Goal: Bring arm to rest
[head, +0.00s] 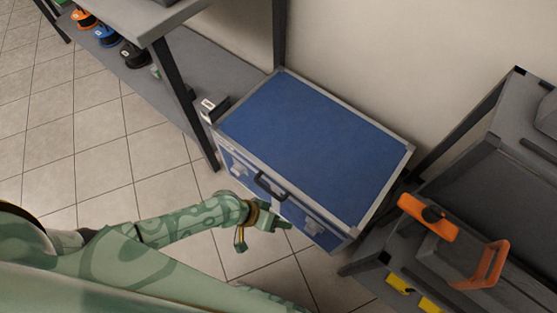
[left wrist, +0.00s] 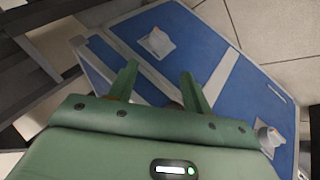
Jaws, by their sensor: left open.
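My left arm reaches in from the left in the head view, and its green gripper (head: 272,218) is in front of the blue case, near its front face. In the left wrist view the two fingers of the gripper (left wrist: 158,88) are apart with nothing between them. The blue case (head: 310,135) with grey metal edges stands closed, with a dark handle (head: 270,187) and latches on its front. The case also fills much of the left wrist view (left wrist: 190,45). I cannot tell whether the fingers touch it. My right gripper is not in view.
A grey shelf (head: 215,75) with several spools stands at the back left. The tiled floor (head: 95,150) at left is clear.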

